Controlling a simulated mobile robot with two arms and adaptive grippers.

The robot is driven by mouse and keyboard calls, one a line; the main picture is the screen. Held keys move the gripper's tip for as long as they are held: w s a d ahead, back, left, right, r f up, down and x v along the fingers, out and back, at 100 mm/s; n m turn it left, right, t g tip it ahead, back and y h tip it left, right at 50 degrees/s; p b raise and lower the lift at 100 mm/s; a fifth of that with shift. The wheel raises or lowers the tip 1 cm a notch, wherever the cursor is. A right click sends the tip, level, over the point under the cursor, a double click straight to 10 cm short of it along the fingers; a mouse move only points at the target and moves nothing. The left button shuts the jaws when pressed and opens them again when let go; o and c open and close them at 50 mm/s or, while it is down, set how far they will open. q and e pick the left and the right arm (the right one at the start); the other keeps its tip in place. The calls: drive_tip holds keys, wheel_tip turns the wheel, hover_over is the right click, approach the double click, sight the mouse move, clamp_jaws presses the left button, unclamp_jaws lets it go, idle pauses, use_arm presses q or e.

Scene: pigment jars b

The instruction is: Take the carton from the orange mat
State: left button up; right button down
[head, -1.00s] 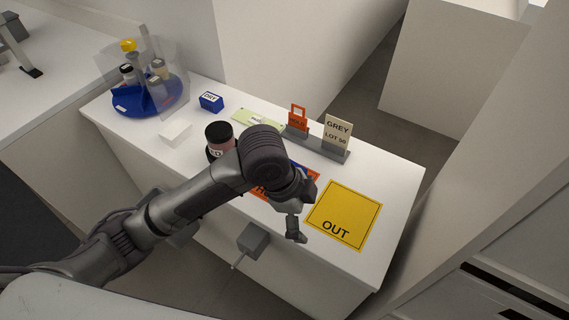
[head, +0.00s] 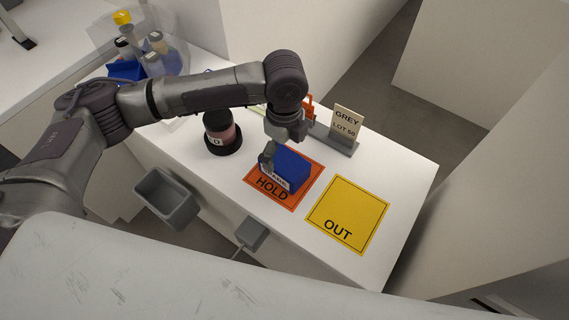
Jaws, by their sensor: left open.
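A blue carton (head: 290,169) with a white label on its front side lies on the orange HOLD mat (head: 287,200). My left gripper (head: 267,160) is at the carton's left end, pointing down. It is open; one finger shows beside the carton, and the other is hidden. I cannot tell whether the finger touches the carton. My right gripper is not in view.
A yellow OUT mat (head: 349,213) lies empty to the right. A dark-lidded jar (head: 219,133) stands left of the carton. Behind are a GREY LOT 50 card (head: 346,122) in a grey holder and a partly hidden orange tag. A grey bin (head: 167,198) hangs at the front edge.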

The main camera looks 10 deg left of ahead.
sight(284, 160)
use_arm(q)
drive_tip(key=shift+f, duration=0.55)
drive_tip(key=f, duration=0.1)
drive_tip(key=f+p, duration=0.1)
drive_tip(key=f, duration=0.2)
drive_tip(key=shift+s+d+f, duration=0.1)
drive_tip(key=shift+s+f, duration=0.1)
drive_tip(key=shift+s, duration=0.15)
drive_tip(key=shift+f, duration=0.15)
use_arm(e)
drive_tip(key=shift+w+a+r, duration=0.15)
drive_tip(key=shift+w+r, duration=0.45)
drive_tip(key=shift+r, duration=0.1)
use_arm(q)
drive_tip(key=shift+c, duration=1)
drive_tip(key=c, duration=1)
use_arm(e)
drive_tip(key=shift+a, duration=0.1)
